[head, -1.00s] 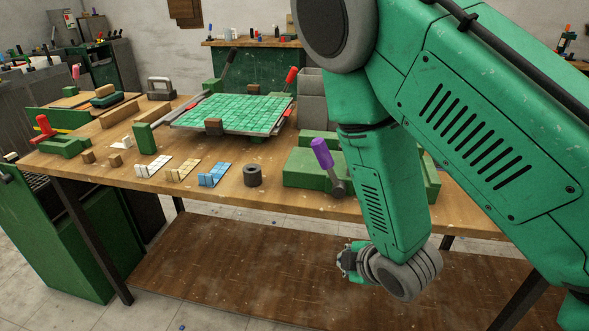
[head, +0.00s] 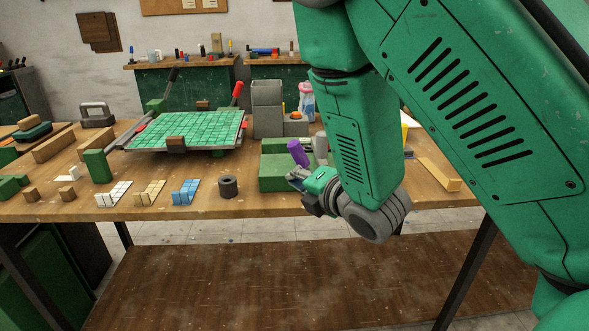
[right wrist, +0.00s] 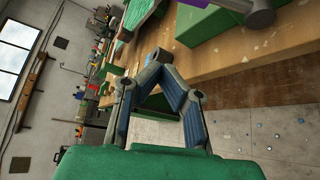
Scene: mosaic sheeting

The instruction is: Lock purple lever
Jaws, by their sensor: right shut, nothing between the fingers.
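The purple lever (head: 298,153) stands up from a green block (head: 278,173) near the front edge of the workbench, its handle tilted toward the upper left. Its lower end is hidden behind my right gripper in the head view. My right gripper (head: 294,178) is at the bench's front edge, just in front of and below the purple handle. In the right wrist view, the fingers (right wrist: 161,58) come together at the tips, shut and empty. The lever's grey base shows at the top of that view, apart from the fingertips. My left gripper is out of view.
A green mosaic sheet (head: 188,130) lies on a raised tray with a red-handled lever (head: 237,91). A dark roll (head: 228,187) and tile strips (head: 186,192) lie along the front. A yellow wood strip (head: 438,175) lies at right. The bench edge is close to my gripper.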

